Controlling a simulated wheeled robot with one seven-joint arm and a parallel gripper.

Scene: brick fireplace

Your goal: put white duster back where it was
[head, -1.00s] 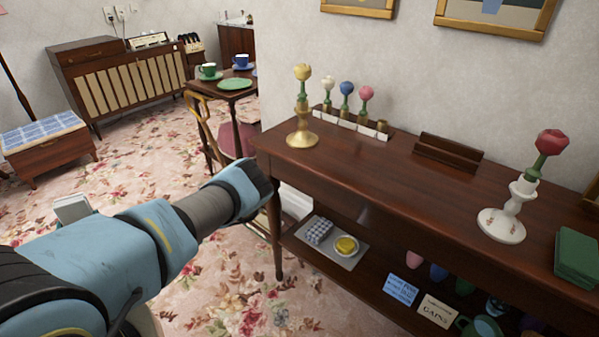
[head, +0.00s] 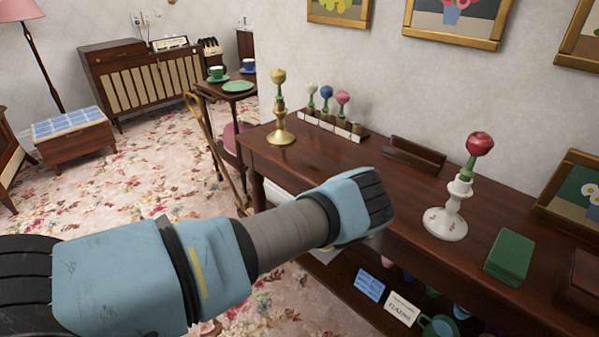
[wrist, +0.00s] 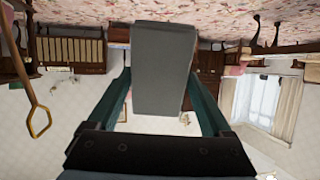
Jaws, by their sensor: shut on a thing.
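In the wrist view my gripper (wrist: 163,85) is shut on a block-shaped grey-white thing, which I take to be the white duster (wrist: 164,65). The block stands out between the two teal fingers, one on each side of it. The wrist picture is upside down, with the floor at the top. In the head view my arm crosses the picture, but neither my gripper nor the duster shows. No other white duster is visible.
A dark wooden console table (head: 310,170) carries a brass candlestick (head: 281,130), a flower rack (head: 335,125), an empty-looking wooden holder (head: 414,157), a white candlestick (head: 446,220) and a green box (head: 510,256). Carpet at left is open.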

